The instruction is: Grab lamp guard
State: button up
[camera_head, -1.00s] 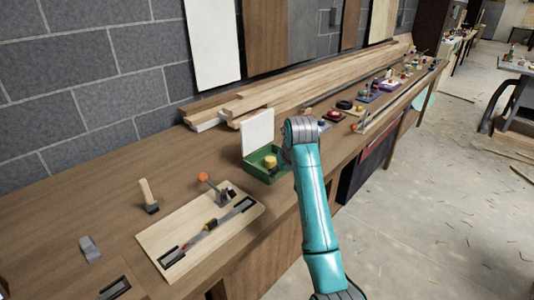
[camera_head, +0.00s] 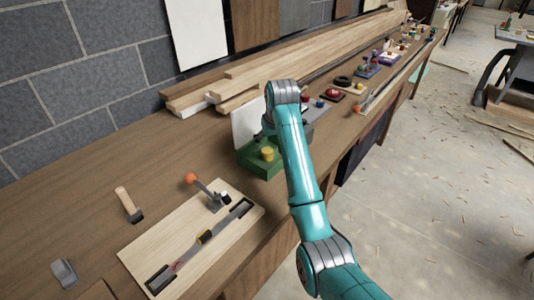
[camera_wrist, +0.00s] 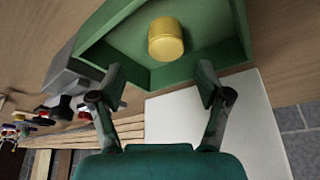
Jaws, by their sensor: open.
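No part in view is clearly a lamp guard. A green open box (camera_head: 246,160) with a raised white lid (camera_head: 241,127) stands on the workbench, partly behind my arm. A yellow cylinder (camera_head: 267,154) sits inside it. In the wrist view, the cylinder (camera_wrist: 166,39) lies ahead of my gripper (camera_wrist: 158,86), within the green walls (camera_wrist: 200,72). The gripper is open and empty, its fingers apart at the box's lid-side wall. The white lid (camera_wrist: 225,120) lies beneath the gripper in that view. My arm hides most of the gripper in the head view.
A board (camera_head: 190,255) with an orange-knobbed clamp (camera_head: 205,190) lies left of the box. Planks (camera_head: 270,75) are stacked along the wall. Small coloured items line the bench further right. The floor (camera_head: 430,180) beside the bench is mostly clear.

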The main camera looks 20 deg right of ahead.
aim_at(267, 150)
jog(key=shift+s+a+x, duration=0.1)
jog(key=shift+a+x, duration=0.1)
jog(key=shift+x, duration=1.15)
jog(key=shift+s+a+x, duration=0.15)
jog(key=shift+x, duration=1.15)
jog(key=shift+f, duration=0.1)
jog(key=c, duration=1)
